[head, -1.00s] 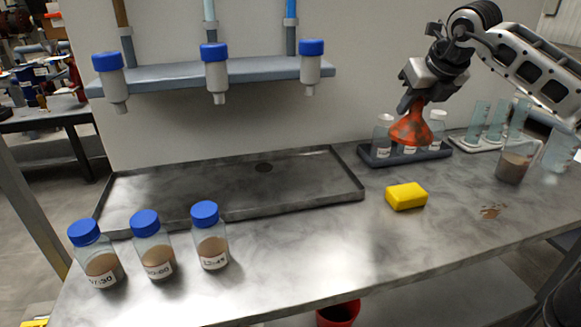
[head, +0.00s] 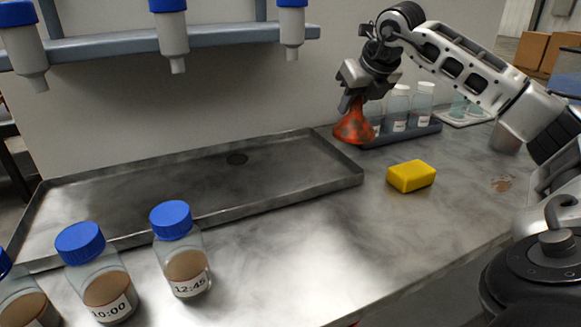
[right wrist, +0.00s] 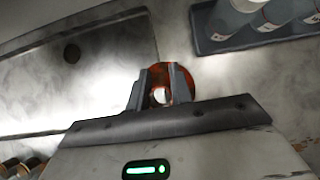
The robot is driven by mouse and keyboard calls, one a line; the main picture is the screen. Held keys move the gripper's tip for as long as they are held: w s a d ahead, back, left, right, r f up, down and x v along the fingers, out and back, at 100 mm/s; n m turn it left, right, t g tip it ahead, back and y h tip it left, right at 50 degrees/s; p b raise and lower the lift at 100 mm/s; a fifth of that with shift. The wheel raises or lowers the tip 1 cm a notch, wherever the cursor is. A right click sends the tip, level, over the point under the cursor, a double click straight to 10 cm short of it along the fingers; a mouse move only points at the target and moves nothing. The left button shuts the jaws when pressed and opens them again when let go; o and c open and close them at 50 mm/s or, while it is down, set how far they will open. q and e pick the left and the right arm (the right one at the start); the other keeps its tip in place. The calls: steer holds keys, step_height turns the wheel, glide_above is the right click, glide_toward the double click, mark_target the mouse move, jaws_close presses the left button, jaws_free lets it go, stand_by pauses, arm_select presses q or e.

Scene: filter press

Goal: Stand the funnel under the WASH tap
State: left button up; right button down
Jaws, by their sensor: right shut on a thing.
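The orange-red, stained funnel (head: 355,126) hangs wide end down from my right gripper (head: 350,101), which is shut on its narrow upper part. The funnel is held near the far right corner of the shallow metal tray (head: 270,180), in front of the bottle rack. The right wrist view shows the funnel (right wrist: 158,72) between the two fingers (right wrist: 166,88). Three blue-and-white taps hang from the wall rail: a left one (head: 25,52), a middle one (head: 172,42) and a right one (head: 292,26). I see no readable WASH label. My left gripper is out of view.
Blue-capped sample bottles stand at the front left, one marked 12:45 (head: 183,262). A yellow sponge (head: 411,176) lies right of the tray. A dark rack (head: 412,134) with white-capped bottles stands behind. The tray floor is clear, with a dark drain (head: 237,159).

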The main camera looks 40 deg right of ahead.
steer(key=w+a+f, duration=0.1)
steer(key=w+a, duration=0.1)
steer(key=a, duration=0.1)
steer(key=w+a+f, duration=0.2)
steer(key=a, duration=0.1)
steer(key=w+a+f, duration=0.2)
steer(key=a, duration=0.1)
steer(key=shift+f+p, duration=0.2)
steer(key=shift+p, duration=0.15)
steer(key=shift+w+a+f, duration=0.35)
steer(key=shift+a+f, duration=0.2)
steer(key=shift+w+a+f, duration=0.35)
steer(key=shift+a+f, duration=0.15)
steer(key=c, duration=1.2)
jaws_free()
steer(key=shift+c, duration=0.2)
steer(key=shift+r, duration=0.1)
